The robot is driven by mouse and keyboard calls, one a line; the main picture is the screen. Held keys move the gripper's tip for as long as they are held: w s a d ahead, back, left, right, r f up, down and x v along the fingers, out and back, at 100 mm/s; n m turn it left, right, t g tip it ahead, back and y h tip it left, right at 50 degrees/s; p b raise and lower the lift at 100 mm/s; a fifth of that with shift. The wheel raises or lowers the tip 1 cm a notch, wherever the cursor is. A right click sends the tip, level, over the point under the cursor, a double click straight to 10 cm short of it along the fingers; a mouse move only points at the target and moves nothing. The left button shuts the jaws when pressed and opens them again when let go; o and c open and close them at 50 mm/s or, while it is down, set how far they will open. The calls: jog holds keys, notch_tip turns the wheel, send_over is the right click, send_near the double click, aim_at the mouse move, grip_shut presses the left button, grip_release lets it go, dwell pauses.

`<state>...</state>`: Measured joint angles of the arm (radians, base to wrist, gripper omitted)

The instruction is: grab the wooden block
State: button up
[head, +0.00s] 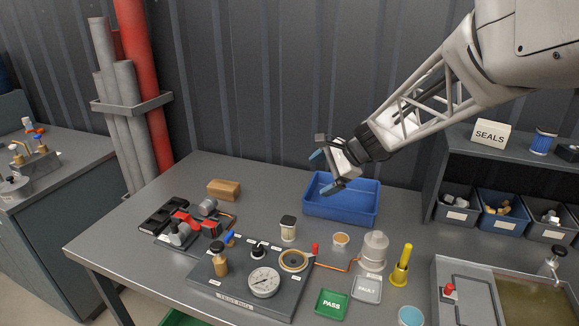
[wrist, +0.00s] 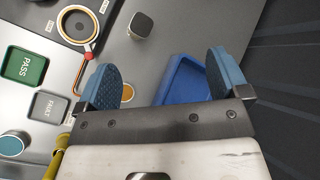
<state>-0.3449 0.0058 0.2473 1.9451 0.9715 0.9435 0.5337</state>
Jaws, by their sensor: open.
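The wooden block (head: 224,189) is a small tan-brown box lying on the grey workbench (head: 214,164) at its back left, in the head view. It is not visible in the wrist view. My gripper (head: 329,170) is up in the air above the blue tray, to the right of the block and well apart from it. In the wrist view my gripper (wrist: 163,82) shows its two blue fingertips spread wide, with nothing held between them.
The blue tray (head: 341,207) stands at the back, right of the block. A lidded jar (head: 288,227) stands between. The gauge panel (head: 255,275) is further forward. Bench behind the block is clear.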

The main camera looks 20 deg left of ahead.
jog(key=w+a+f+m+y, duration=0.1)
jog(key=w+a+f+m, duration=0.2)
jog(key=a, duration=0.4)
jog(key=w+a+f+m+y, duration=0.1)
jog(key=w+a+f, duration=0.25)
jog(key=a, duration=0.45)
jog(key=m+y, duration=0.3)
jog(key=m, duration=0.1)
send_near(226, 185)
jog(key=shift+w+a+f+g, duration=0.15)
jog(key=shift+a+g, duration=0.25)
jog(key=shift+a, duration=0.25)
jog(key=shift+a+f, duration=0.15)
jog(key=shift+a, duration=0.15)
jog(key=shift+a, duration=0.1)
jog(key=shift+x, duration=1.2)
jog(key=shift+a+f, duration=0.1)
jog(key=shift+x, duration=2.45)
jog(key=shift+w, duration=0.1)
